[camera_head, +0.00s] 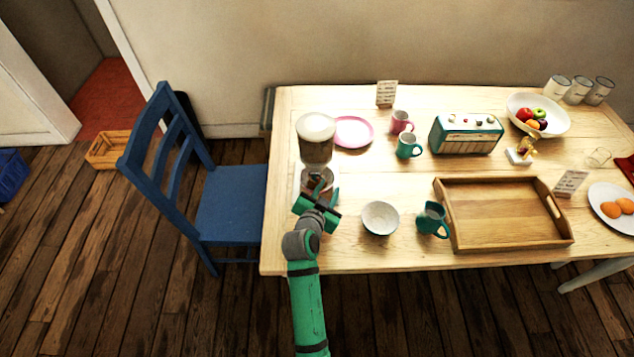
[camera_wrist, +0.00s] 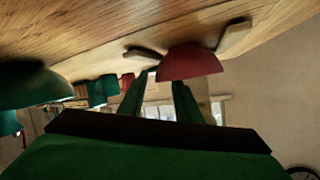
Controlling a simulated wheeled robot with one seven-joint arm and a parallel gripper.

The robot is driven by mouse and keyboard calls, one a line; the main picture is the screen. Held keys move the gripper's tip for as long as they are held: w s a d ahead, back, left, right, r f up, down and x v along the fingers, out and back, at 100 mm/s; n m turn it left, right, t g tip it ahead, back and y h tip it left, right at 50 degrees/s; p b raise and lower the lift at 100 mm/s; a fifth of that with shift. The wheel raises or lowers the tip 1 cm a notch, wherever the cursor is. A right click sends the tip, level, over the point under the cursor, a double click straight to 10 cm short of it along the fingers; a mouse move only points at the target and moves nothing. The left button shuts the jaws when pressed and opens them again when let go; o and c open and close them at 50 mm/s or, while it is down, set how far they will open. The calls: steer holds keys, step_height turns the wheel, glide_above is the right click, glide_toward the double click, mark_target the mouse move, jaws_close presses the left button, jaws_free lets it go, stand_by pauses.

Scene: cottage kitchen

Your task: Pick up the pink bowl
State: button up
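The pink bowl (camera_wrist: 190,64) shows reddish pink in the wrist view, which is upside down. It stands upright on the table, just beyond the two green fingers of my gripper (camera_wrist: 163,78). The fingers are spread, with a gap between them. I cannot tell whether they touch the bowl. In the head view my gripper (camera_head: 318,194) is low over the table's left part. There my gripper and the glass-and-white appliance (camera_head: 316,145) behind it leave the pink bowl mostly hidden.
A pale-inside bowl (camera_head: 380,217) and a teal mug (camera_head: 432,218) stand right of my gripper. A wooden tray (camera_head: 500,246) lies farther right. A pink plate (camera_head: 353,131), pink mug (camera_head: 400,122) and another teal mug (camera_head: 408,147) are behind. A blue chair (camera_head: 232,200) is left.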

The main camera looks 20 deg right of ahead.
mark_target(331, 186)
steer(key=shift+x, duration=1.55)
jaws_close()
steer(key=shift+r, duration=0.1)
